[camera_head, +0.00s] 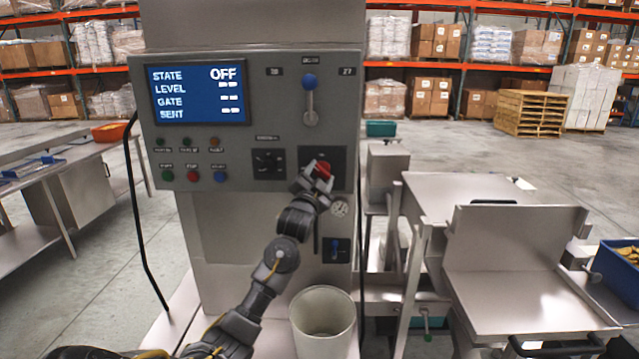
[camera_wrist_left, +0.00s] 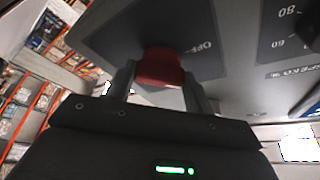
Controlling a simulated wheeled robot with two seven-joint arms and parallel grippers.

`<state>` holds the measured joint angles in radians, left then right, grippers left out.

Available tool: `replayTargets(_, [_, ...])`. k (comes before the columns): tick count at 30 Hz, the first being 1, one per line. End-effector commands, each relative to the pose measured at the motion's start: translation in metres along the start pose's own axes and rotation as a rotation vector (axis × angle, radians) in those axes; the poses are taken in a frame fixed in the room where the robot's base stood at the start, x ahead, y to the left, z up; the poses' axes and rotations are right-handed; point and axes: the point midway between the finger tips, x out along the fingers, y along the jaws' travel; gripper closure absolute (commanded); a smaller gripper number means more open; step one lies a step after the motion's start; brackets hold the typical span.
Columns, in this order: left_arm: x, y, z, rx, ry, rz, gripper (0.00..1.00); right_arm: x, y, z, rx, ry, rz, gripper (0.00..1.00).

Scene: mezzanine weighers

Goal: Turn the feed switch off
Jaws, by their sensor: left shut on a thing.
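The feed switch is a red knob (camera_head: 323,169) on a dark plate at the lower right of the grey control panel (camera_head: 225,160). My left gripper (camera_head: 318,178) is at this knob, its arm coming up from the lower left. In the left wrist view the red knob (camera_wrist_left: 161,68) sits between the two fingers of my left gripper (camera_wrist_left: 160,85), which are shut on it. An "OFF" label shows on the plate beside the knob. The display (camera_head: 198,94) reads STATE OFF. The gripper hides part of the knob. My right gripper is not in view.
A pale bin (camera_head: 323,318) stands below the panel. Steel tables flank the machine.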

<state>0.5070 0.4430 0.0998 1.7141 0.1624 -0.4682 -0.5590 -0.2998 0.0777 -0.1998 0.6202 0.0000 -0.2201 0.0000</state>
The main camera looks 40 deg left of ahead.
Motion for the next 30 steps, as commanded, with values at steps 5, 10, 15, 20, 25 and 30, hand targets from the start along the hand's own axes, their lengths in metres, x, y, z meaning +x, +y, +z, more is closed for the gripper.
replayTargets(5, [-0.001, 0.005, 0.002, -0.158, -0.002, -0.063, 0.70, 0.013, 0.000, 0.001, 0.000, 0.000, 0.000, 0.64])
replayTargets(10, [-0.001, 0.005, 0.001, -0.306, -0.001, -0.123, 0.70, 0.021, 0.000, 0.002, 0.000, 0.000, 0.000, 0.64])
replayTargets(15, [0.000, 0.005, 0.001, -0.440, -0.002, -0.180, 0.70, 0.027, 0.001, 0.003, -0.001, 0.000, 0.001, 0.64])
replayTargets(20, [0.000, 0.006, 0.000, -0.546, -0.002, -0.223, 0.70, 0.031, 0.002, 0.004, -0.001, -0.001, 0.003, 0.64])
replayTargets(25, [0.000, 0.005, -0.001, -0.628, -0.001, -0.259, 0.70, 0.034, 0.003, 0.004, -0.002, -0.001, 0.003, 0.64])
replayTargets(30, [0.001, 0.005, -0.001, -0.679, -0.002, -0.279, 0.70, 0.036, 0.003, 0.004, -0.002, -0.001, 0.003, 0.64])
